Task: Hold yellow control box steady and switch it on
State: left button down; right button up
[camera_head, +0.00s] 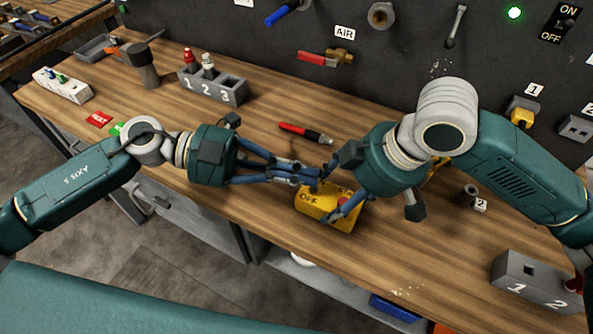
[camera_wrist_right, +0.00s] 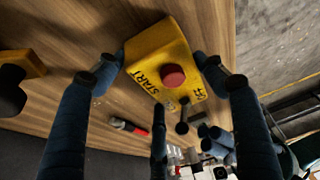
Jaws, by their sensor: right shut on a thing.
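The yellow control box (camera_head: 318,211) lies on the wooden bench near its front edge, marked OFF. In the right wrist view the box (camera_wrist_right: 155,50) shows a red button (camera_wrist_right: 174,76), the word START and a small dark toggle lever (camera_wrist_right: 182,127) at its lower edge. My right gripper (camera_head: 340,195) is shut on the box, with blue fingers on opposite sides in the wrist view (camera_wrist_right: 160,60). My left gripper (camera_head: 316,174) has its fingers drawn together, close to the box's far side; its tips (camera_wrist_right: 212,132) show near the lever. Whether they touch it is unclear.
A red and black marker (camera_head: 305,133) lies behind the left gripper. A grey holder numbered 1, 2, 3 (camera_head: 225,95) stands at the back, another grey holder (camera_head: 530,285) at the front right. A dark tool wall with an ON/OFF sign (camera_head: 563,22) bounds the bench's back.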

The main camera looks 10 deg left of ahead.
pick_arm(q)
jog(key=s+a+r, duration=0.3)
jog(key=a+r, duration=0.1)
jog(key=a, duration=0.6)
jog(key=shift+s+r, duration=0.3)
jog(key=shift+r, duration=0.1)
pick_arm(e)
jog(key=o, duration=1.7)
jog(key=shift+o, duration=0.2)
